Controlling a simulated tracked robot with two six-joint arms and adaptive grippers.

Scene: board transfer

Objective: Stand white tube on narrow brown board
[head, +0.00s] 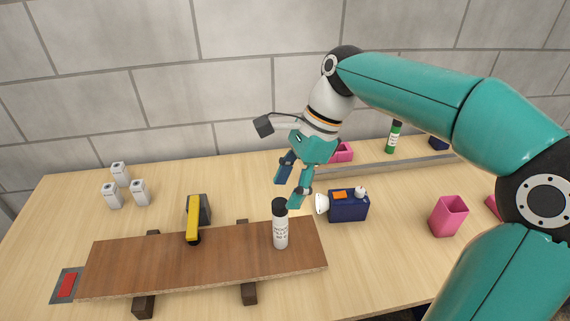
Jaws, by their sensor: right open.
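The white tube (280,231) has a black cap and dark print. It stands upright on the right part of the narrow brown board (145,262). The board lies across dark supports at the front of the table. My right gripper (288,194) is open and empty, just behind and above the tube's cap. Its fingers point down and appear apart from the tube, though the exact gap is hard to judge. My left gripper is not in view.
A yellow and black tool (193,217) stands at the board's back edge. A dark blue box (348,207) sits right of the tube, with a pink cup (448,215) beyond. Several white bottles (118,172) stand back left. A green tube (393,138) stands behind. A red pad (66,285) lies front left.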

